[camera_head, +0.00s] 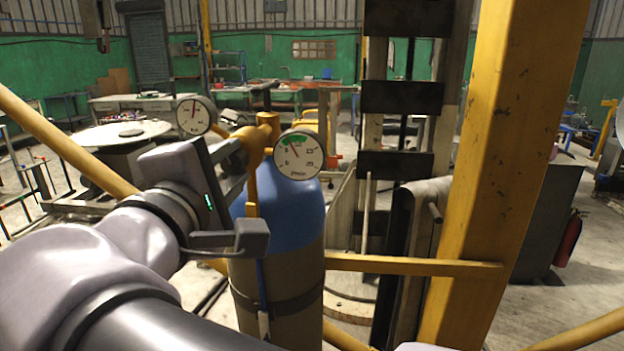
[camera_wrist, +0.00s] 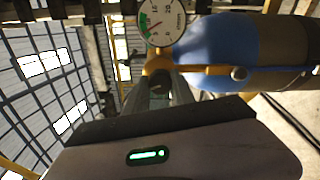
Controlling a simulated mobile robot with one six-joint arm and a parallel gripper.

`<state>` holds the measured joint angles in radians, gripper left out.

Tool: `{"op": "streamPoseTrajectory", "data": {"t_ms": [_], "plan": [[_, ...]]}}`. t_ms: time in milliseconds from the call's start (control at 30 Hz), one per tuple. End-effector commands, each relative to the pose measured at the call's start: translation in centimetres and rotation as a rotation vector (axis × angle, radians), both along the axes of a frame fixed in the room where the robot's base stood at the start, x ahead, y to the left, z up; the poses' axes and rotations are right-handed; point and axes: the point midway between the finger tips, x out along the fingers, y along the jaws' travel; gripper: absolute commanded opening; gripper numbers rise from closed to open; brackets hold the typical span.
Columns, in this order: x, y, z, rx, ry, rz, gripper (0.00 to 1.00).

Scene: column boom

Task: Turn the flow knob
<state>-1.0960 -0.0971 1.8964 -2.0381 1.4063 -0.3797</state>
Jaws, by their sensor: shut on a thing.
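The regulator (camera_head: 258,142) is a brass-yellow fitting on top of a gas cylinder (camera_head: 285,225) with a blue shoulder. Its flow gauge (camera_head: 298,155) has a white face marked l/min and a green arc; the needle points up and left. The flow gauge also shows at the top of the wrist view (camera_wrist: 162,20). My gripper (camera_head: 236,158) reaches the regulator from the left. In the wrist view my gripper (camera_wrist: 168,88) is shut on the dark flow knob (camera_wrist: 160,80), just below the brass body. The knob is hidden behind my gripper in the head view.
A second gauge (camera_head: 193,116) stands left of the regulator. A thick yellow post (camera_head: 490,170) and a yellow crossbar (camera_head: 415,266) are right of the cylinder. A yellow rail (camera_head: 60,140) slopes behind my arm. Workbenches stand far back.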

Motion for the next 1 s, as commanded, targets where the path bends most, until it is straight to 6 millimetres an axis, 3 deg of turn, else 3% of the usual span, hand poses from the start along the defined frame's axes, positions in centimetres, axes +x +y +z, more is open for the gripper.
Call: {"op": "streamPoseTrajectory", "data": {"t_ms": [767, 800, 900, 1000], "plan": [[0.0, 0.0, 0.18, 0.102, -0.01, 0.001, 0.0], [0.0, 0.0, 0.18, 0.102, -0.01, 0.001, 0.32], [0.0, -0.01, 0.16, 0.102, -0.01, 0.001, 0.52], [0.0, -0.01, 0.11, 0.102, -0.009, 0.001, 0.52]]}}
